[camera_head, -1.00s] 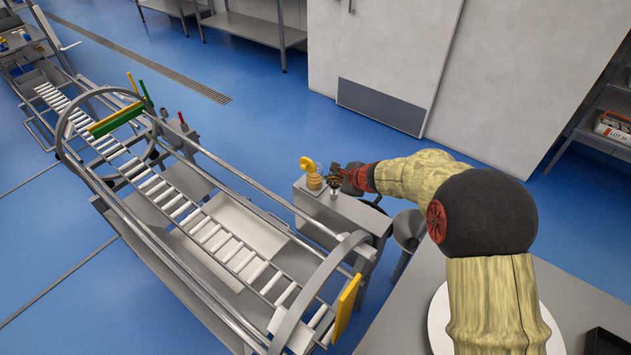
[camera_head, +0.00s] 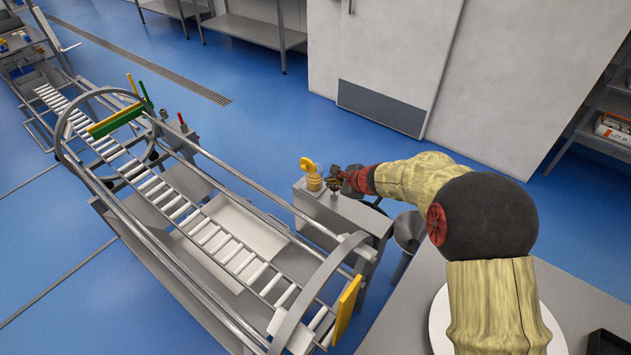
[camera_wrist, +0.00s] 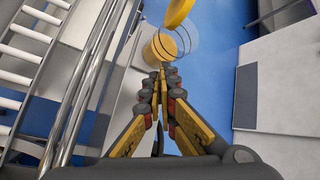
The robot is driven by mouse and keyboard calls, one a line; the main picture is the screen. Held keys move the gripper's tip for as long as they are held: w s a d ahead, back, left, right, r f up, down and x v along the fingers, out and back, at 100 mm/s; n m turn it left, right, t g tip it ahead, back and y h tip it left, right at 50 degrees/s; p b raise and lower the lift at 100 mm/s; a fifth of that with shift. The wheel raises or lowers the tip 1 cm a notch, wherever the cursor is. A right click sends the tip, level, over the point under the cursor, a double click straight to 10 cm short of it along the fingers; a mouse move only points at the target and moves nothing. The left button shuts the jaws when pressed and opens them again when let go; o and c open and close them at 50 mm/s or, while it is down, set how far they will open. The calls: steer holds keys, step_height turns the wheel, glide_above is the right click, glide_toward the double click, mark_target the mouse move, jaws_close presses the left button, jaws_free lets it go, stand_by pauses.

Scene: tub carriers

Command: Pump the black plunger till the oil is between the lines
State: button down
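A clear oil cup (camera_head: 313,179) with a raised yellow lid (camera_head: 307,163) stands on the grey box. It also shows in the wrist view (camera_wrist: 190,37), with dark lines round its wall and yellow oil (camera_wrist: 160,47) low inside. The oil looks below the lines, though the slanted view makes this unsure. My gripper (camera_head: 335,180) is just right of the cup, low over the box top. In the wrist view its fingertips (camera_wrist: 163,73) meet, with nothing seen between them. The black plunger cannot be made out; my gripper covers its place.
The grey box (camera_head: 345,211) adjoins the roller conveyor (camera_head: 215,241), whose rails and curved hoop (camera_head: 322,277) lie close on the left. A yellow plate (camera_head: 348,309) stands at the conveyor's near end. Blue floor is clear behind the box.

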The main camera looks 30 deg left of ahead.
steer(key=shift+f+b, duration=0.45)
steer(key=shift+f, duration=0.1)
stand_by(0.4)
steer(key=shift+r+p, duration=0.95)
steer(key=shift+r, duration=0.35)
step_height(320, 180, up, 6)
steer(key=p, duration=0.4)
stand_by(0.6)
